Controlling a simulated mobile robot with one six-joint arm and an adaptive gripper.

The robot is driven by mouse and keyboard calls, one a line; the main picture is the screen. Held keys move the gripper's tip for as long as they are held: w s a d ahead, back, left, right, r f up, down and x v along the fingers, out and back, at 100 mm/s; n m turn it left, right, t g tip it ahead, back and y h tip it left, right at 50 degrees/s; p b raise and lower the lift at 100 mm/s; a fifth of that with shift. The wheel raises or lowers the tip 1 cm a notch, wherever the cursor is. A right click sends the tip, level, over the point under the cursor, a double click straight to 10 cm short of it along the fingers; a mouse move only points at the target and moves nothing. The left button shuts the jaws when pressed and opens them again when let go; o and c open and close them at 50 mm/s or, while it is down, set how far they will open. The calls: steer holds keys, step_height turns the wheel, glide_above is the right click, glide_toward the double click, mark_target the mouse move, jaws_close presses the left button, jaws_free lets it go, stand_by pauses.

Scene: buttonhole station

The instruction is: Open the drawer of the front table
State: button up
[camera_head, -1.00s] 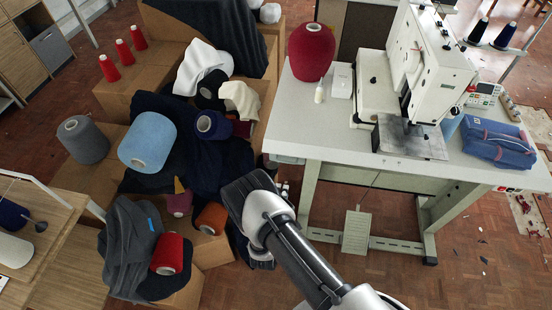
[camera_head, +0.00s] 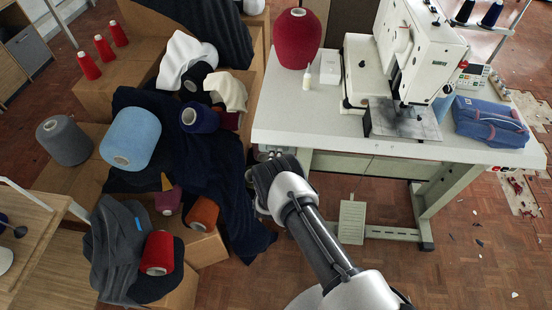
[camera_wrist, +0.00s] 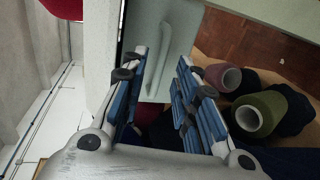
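The front table (camera_head: 300,122) has a pale top and stands right of centre in the head view. In the wrist view, a pale grey-green drawer front (camera_wrist: 186,28) with a long bar handle (camera_wrist: 163,70) is ahead of my gripper. My gripper (camera_wrist: 162,60) is open, its two blue-padded fingers on either side of the handle in the picture. Whether the fingertips reach around the handle or stop short of it I cannot tell. In the head view my gripper (camera_head: 268,162) is just below the table's left front corner, and my arm hides most of the drawer area.
A sewing machine (camera_head: 425,50), a large red yarn cone (camera_head: 297,38) and a blue bundle (camera_head: 490,122) are on the table. Cardboard boxes with dark cloth (camera_head: 215,170) and several yarn cones stand close left of my gripper. A pedal (camera_head: 352,222) is below the table.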

steer(key=shift+w+f, duration=0.1)
steer(key=shift+w, duration=0.6)
steer(key=shift+c, duration=0.5)
jaws_close()
